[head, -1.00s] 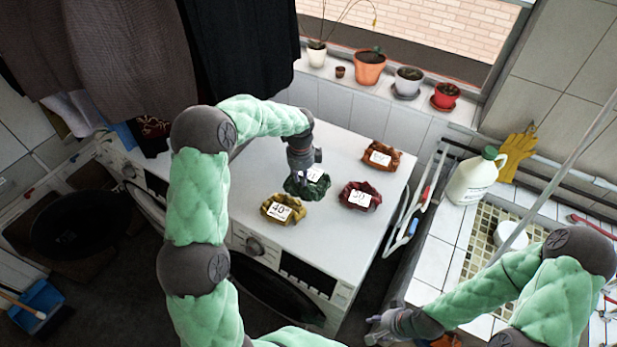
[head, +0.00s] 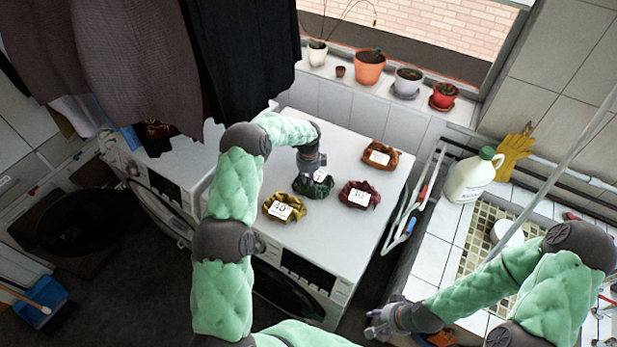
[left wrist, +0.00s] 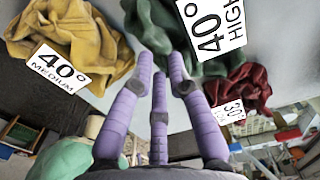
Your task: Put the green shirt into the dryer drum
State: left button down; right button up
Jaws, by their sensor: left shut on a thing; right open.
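The crumpled green shirt (head: 315,188) with a white label is on the white machine top (head: 350,232), among the other shirts. My left gripper (head: 314,177) comes down on it from above and is shut on it. In the left wrist view the green shirt (left wrist: 158,28) spreads beyond the purple fingertips (left wrist: 160,72), its label reading 40° HIGH. Whether it is clear of the surface I cannot tell. My right gripper (head: 372,326) is open and empty at the lower middle. A dark round front opening (head: 285,290) shows below the top, partly behind my left arm.
Yellow (head: 284,208), dark red (head: 359,194) and orange-brown (head: 381,156) shirts lie close by. A second white machine (head: 165,170) stands left under hanging clothes (head: 240,60). A jug (head: 473,176) stands by the tiled sink. Pots line the sill.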

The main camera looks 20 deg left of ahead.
pick_arm(q)
jog(key=shift+w+f, duration=0.1)
jog(key=shift+f, duration=0.2)
jog(key=shift+f, duration=0.2)
jog(key=c, duration=1.2)
grip_release()
jog(key=shift+r, duration=0.15)
